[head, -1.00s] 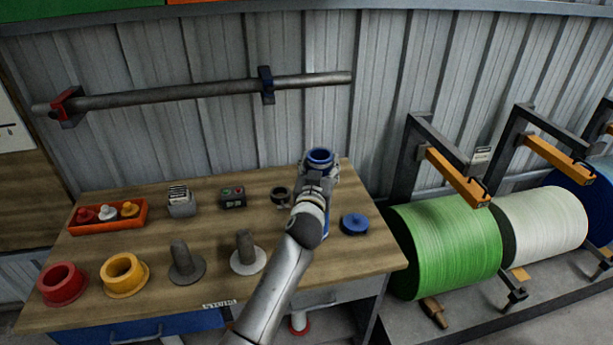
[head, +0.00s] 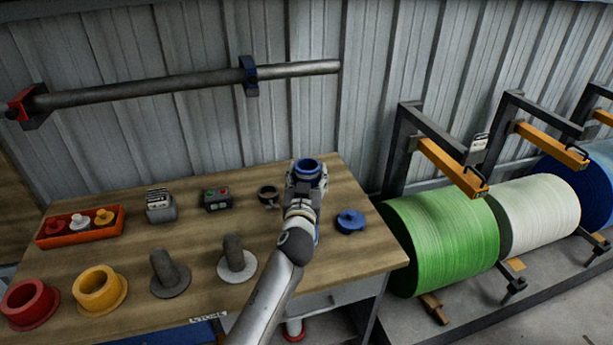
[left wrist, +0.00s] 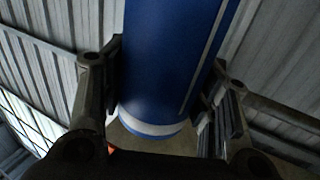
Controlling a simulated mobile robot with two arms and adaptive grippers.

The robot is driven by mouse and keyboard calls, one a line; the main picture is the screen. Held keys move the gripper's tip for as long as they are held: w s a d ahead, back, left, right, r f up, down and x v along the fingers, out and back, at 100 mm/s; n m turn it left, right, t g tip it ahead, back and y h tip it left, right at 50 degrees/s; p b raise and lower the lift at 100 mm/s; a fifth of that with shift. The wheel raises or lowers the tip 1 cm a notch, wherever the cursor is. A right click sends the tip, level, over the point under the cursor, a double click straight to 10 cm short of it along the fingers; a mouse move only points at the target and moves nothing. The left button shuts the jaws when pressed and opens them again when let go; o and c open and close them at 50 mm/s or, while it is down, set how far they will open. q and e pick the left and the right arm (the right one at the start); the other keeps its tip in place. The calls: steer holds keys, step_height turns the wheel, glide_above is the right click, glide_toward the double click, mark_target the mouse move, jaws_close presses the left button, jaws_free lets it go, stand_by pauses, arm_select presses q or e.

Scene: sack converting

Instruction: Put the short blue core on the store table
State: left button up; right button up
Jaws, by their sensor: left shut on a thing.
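My left gripper (head: 303,192) is shut on a blue core (head: 307,166), whose open ring-shaped top shows above the fingers in the head view. The core (left wrist: 170,65) fills the middle of the left wrist view as a blue cylinder with a pale stripe and a whitish lower end, one finger on each side. It looks upright over the right part of the wooden store table (head: 215,285), marked by a label at its front edge. The arm and gripper hide most of the core in the head view; I cannot tell whether its lower end touches the table. My right gripper is not in view.
A blue flanged plug (head: 350,222) lies right of the gripper and a dark ring (head: 268,194) left of it. Grey posts (head: 234,258), yellow (head: 99,289) and red (head: 30,303) flanged rings line the front. Green and white rolls (head: 440,240) stand right of the table.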

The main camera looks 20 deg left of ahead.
arm_select(q)
steer(key=shift+d, duration=0.1)
steer(key=o, duration=1.3)
steer(key=shift+f, duration=0.1)
steer(key=o, duration=0.4)
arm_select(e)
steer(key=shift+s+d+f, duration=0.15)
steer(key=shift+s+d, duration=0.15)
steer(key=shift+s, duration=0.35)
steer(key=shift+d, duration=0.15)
arm_select(q)
steer(key=shift+s, duration=0.15)
steer(key=b+v, duration=0.2)
steer(key=v, duration=0.9)
steer(key=shift+s, duration=0.35)
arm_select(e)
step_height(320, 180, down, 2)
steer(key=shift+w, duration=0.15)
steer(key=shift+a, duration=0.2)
